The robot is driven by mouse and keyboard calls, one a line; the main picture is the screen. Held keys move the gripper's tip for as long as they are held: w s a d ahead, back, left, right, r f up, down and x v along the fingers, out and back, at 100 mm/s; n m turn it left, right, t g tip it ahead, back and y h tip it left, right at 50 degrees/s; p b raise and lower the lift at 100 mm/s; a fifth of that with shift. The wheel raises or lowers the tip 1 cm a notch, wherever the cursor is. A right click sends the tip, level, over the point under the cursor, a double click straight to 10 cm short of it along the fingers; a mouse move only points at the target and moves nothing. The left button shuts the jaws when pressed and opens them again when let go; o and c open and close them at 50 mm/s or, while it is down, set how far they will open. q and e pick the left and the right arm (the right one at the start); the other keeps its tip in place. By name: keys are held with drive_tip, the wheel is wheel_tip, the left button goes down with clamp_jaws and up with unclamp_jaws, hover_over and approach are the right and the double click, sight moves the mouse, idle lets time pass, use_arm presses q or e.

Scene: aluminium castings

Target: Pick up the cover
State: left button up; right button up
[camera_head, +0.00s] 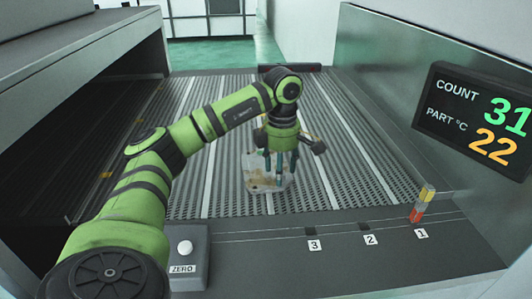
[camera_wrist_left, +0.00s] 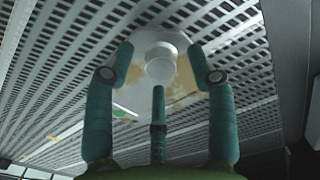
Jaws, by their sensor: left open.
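The cover (camera_head: 255,184) is a pale, light-coloured casting with brownish patches, lying on the slatted conveyor in the head view. My left gripper (camera_head: 273,173) points down at it, and its fingers hide part of the cover. In the left wrist view the cover (camera_wrist_left: 185,78) shows a round white boss in its middle. The open fingers of my left gripper (camera_wrist_left: 160,70) stand around this boss, with a visible gap on either side. Whether any finger touches the cover cannot be told. My right gripper is not in view.
The slatted conveyor (camera_head: 305,188) is otherwise bare, with metal walls at both sides. At the front ledge are a ZERO button box (camera_head: 187,255), number labels 1 to 3 and a small red-and-yellow block (camera_head: 422,205) by label 1. A display (camera_head: 478,118) reads COUNT 31, PART °C 22.

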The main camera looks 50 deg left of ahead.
use_arm(q)
drive_tip(key=shift+f, duration=0.2)
clamp_jaws()
drive_tip(key=shift+r, duration=0.1)
